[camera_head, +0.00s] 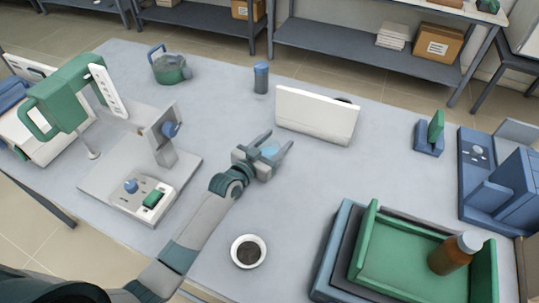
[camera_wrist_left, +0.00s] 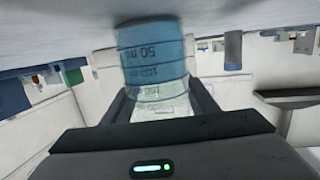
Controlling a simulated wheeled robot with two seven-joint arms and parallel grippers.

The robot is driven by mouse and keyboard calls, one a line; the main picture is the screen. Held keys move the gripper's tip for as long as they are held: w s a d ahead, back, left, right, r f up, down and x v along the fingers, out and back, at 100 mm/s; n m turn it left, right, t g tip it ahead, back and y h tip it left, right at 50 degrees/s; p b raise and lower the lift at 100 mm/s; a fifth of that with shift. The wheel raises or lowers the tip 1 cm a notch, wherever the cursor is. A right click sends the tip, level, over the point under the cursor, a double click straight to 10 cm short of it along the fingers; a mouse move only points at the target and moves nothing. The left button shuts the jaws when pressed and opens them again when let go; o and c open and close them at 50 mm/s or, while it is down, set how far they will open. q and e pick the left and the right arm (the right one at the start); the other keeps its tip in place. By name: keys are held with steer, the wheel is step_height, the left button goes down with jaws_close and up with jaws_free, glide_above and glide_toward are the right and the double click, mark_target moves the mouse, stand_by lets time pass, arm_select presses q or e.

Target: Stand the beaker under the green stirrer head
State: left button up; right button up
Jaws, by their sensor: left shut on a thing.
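The green stirrer head (camera_head: 65,100) is at the left in the head view, on a stand with a pale base plate (camera_head: 105,180) and a control panel. My left gripper (camera_head: 272,149) is near the middle of the bench, to the right of the stirrer and well apart from it. It is shut on the clear beaker (camera_wrist_left: 152,60), which has blue contents and a "50 ml" mark. In the head view only a little of the beaker's blue shows between the fingers. I cannot tell whether the beaker touches the bench. My right gripper is not in view.
A white panel (camera_head: 316,116) stands just behind the gripper, with a blue-capped container (camera_head: 261,78) and a green-based vessel (camera_head: 170,68) farther back. A small bowl (camera_head: 248,252) is in front. A green tray (camera_head: 390,270) with a brown bottle (camera_head: 453,254) is at the right. Bench between gripper and stirrer is clear.

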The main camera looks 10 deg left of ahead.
arm_select(q)
steer(key=shift+r, duration=0.1)
